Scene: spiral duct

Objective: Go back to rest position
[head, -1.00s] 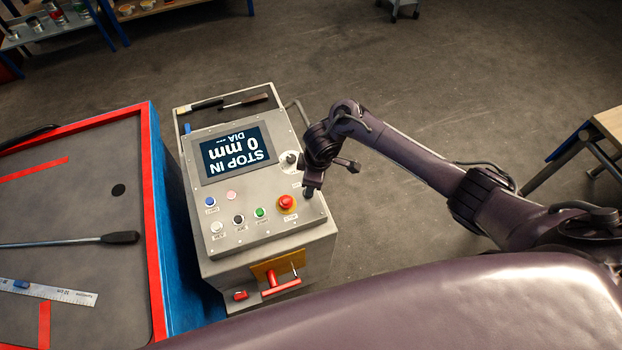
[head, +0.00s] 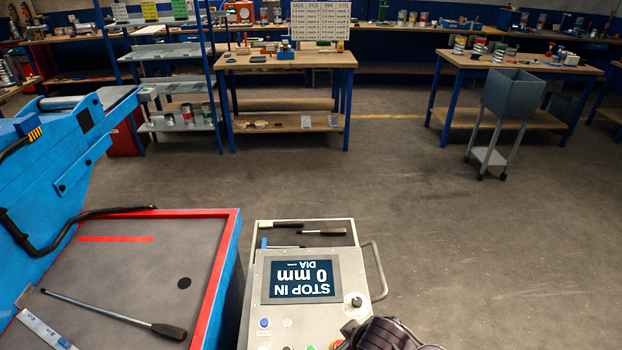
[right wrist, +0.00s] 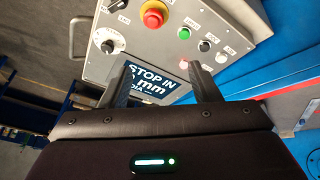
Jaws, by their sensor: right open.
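A grey control console (head: 257,275) stands at the lower middle of the head view. Its screen (head: 301,277) reads "STOP IN 0 mm" upside down. In the right wrist view the console (right wrist: 172,60) shows a red emergency button (right wrist: 154,14), a green button (right wrist: 204,46) and a dial (right wrist: 108,41). My right gripper (right wrist: 164,82) is open and empty, its two dark fingers in front of the console screen. In the head view only a dark part of my right arm shows at the bottom edge, over the console's near right corner. My left gripper is not in view.
A blue machine with a red-edged table (head: 150,270) stands left of the console, with a rod (head: 110,315) on it. Workbenches (head: 285,62) and a shelf line the back. A grey bin cart (head: 512,95) stands at right. The floor between is clear.

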